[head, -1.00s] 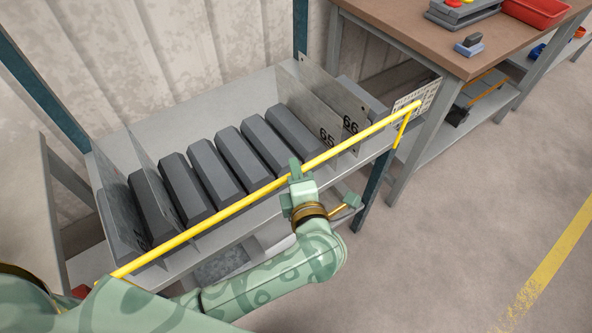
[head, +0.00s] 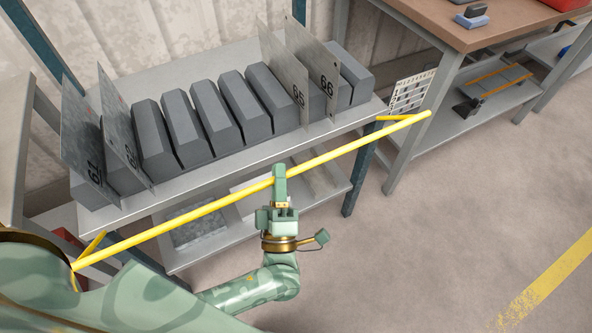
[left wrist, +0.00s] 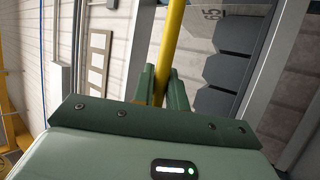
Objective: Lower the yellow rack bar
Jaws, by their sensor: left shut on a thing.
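The yellow rack bar (head: 205,211) runs diagonally in front of the rack (head: 215,172) in the head view, with short yellow arms at both ends. It stands out from the shelf's front edge and below the grey blocks. My left gripper (head: 280,172) is shut on the bar near its middle. In the left wrist view the bar (left wrist: 170,45) passes between the two green fingers (left wrist: 165,85). My right gripper is not in view.
Several dark grey blocks (head: 205,118) stand on the shelf between numbered metal plates (head: 315,75). A brown-topped workbench (head: 450,20) stands at the right. A white card with a grid (head: 411,92) is near the bar's right end. The floor (head: 420,230) in front is clear.

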